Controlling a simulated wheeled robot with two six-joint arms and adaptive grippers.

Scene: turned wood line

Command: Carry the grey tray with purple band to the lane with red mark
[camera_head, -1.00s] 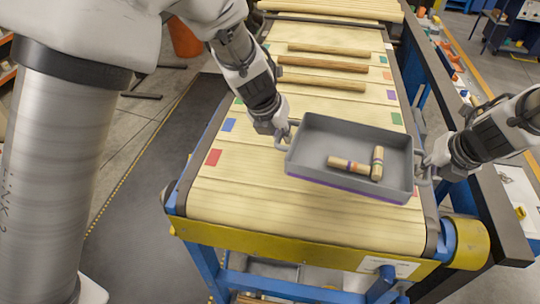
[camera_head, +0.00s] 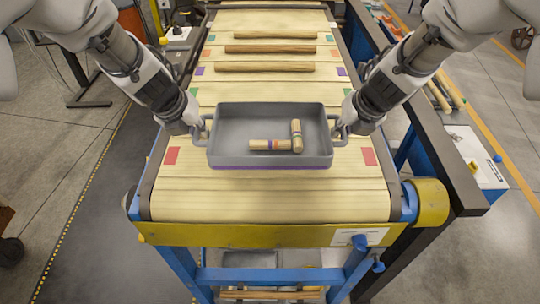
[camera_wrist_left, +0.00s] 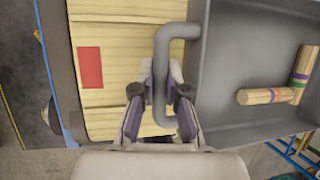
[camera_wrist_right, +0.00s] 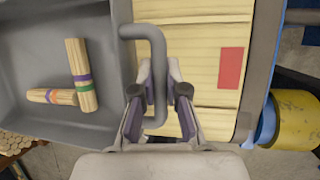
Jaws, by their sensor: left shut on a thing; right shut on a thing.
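The grey tray (camera_head: 270,161) with a purple band along its lower front edge is over the near part of the slatted belt. Two short turned wood pieces lie in it, one (camera_head: 262,145) lengthwise and one (camera_head: 297,137) across. My left gripper (camera_head: 203,130) is shut on the tray's left handle (camera_wrist_left: 164,70). My right gripper (camera_head: 338,128) is shut on the right handle (camera_wrist_right: 157,70). The tray looks level; whether it touches the belt I cannot tell. Red marks lie on both belt sides, left (camera_head: 172,155) and right (camera_head: 368,156), with the tray between them.
Long wooden rods, one of them here (camera_head: 270,49), lie across the belt (camera_head: 265,205) farther back. Green, purple and other coloured marks line its edges. A yellow beam (camera_head: 200,232) closes the near end, with a yellow roller end (camera_head: 431,202) at right.

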